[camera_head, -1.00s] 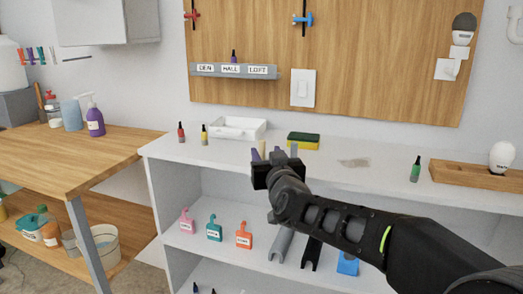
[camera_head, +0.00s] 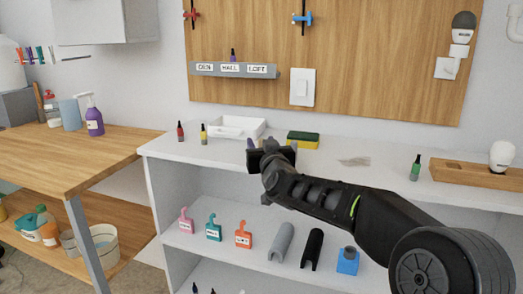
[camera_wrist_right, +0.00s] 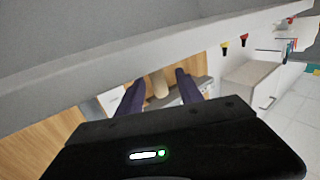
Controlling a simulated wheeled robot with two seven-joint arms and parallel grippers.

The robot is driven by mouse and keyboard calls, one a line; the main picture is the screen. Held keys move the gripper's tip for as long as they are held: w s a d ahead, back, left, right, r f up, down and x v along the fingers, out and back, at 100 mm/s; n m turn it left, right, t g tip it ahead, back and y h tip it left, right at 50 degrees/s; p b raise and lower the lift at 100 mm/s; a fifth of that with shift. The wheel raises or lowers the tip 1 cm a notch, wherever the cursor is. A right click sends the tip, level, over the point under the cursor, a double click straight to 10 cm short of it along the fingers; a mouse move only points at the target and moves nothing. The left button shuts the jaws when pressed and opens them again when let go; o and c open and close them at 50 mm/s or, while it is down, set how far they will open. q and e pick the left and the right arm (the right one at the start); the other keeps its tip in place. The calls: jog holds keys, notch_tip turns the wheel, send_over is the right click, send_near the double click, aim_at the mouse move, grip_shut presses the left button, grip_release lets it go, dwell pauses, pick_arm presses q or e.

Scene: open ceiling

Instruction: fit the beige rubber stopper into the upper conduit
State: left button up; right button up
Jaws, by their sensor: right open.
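A beige, rounded piece that looks like the rubber stopper (camera_wrist_right: 159,84) shows between the two dark purple fingers of my right gripper (camera_wrist_right: 160,77) in the right wrist view. The fingers are open, with gaps on both sides of it. In the head view my right gripper (camera_head: 271,146) is low over the white shelf top and its body hides the stopper. A white curved pipe (camera_head: 515,24) is on the wall at the upper right edge, partly cut off; I cannot tell whether it is the upper conduit. My left gripper is not in view.
The white shelf top (camera_head: 350,175) also holds a white tray (camera_head: 228,135), a yellow-green sponge (camera_head: 303,139), small bottles and a wooden block (camera_head: 470,174). A labelled grey rail (camera_head: 235,71) is on the wooden wall board. Shelf space right of the gripper is mostly clear.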

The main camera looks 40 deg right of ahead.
dwell(0.6)
grip_shut()
dwell(0.4)
